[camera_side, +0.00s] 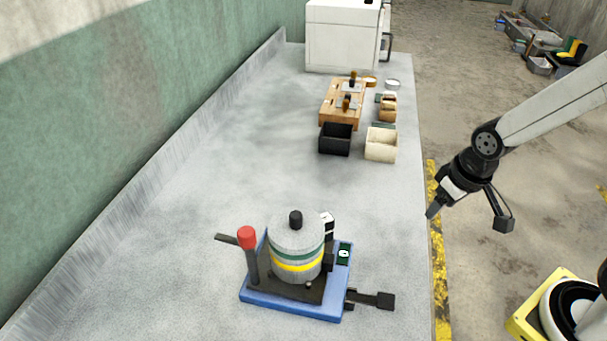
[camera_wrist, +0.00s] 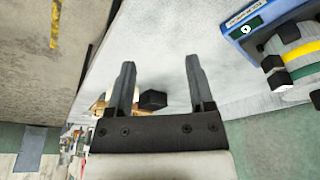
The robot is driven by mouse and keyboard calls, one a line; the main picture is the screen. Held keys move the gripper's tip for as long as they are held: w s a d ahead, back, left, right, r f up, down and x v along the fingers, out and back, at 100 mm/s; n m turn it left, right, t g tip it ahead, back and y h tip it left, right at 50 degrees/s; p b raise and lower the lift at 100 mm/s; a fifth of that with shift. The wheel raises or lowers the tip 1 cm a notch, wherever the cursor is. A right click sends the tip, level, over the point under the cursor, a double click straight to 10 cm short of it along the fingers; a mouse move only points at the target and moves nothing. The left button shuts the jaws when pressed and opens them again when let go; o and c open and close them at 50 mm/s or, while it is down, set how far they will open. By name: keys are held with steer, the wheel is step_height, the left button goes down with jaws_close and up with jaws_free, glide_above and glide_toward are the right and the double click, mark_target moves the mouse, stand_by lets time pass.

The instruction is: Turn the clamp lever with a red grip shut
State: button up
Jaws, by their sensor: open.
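The clamp lever with a red grip (camera_side: 247,237) stands upright at the left side of a blue base plate (camera_side: 290,306). On the base sits a round grey pot (camera_side: 297,243) with a green and a yellow band and a black knob on its lid. My gripper (camera_side: 432,212) is over the bench's right edge, to the right of the pot and apart from it. In the wrist view my gripper (camera_wrist: 158,75) is open with nothing between its fingers. The blue base (camera_wrist: 262,18) and part of the pot (camera_wrist: 300,62) show at upper right there; the red grip is not in that view.
A black pedal-like bar (camera_side: 372,299) sticks out at the base's right. Farther back stand a black bin (camera_side: 335,139), a cream bin (camera_side: 381,145), a wooden block (camera_side: 342,104) and a white appliance (camera_side: 342,37). The bench between bins and pot is clear.

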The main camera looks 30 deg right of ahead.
steer(key=shift+o, duration=0.5)
steer(key=n+g+y, duration=0.1)
steer(key=n+y, duration=0.2)
steer(key=n, duration=1)
glide_toward(246, 231)
steer(key=d+f, duration=0.1)
steer(key=d, duration=0.2)
steer(key=w+d+f, duration=0.1)
steer(key=d+f, duration=0.1)
steer(key=d, duration=0.1)
steer(key=d+f, duration=0.2)
steer(key=d, duration=0.1)
steer(key=shift+w, duration=0.3)
steer(key=a+r+n+g+y, duration=0.1)
steer(key=a+r+n, duration=0.1)
steer(key=a+n, duration=0.3)
steer(key=a, duration=0.3)
steer(key=shift+s+a+r+g+y, duration=0.2)
steer(key=shift+a+g+y, duration=0.1)
steer(key=shift+a, duration=0.1)
steer(key=shift+f, duration=0.1)
steer(key=shift+x, duration=3.8)
steer(key=shift+w, duration=0.1)
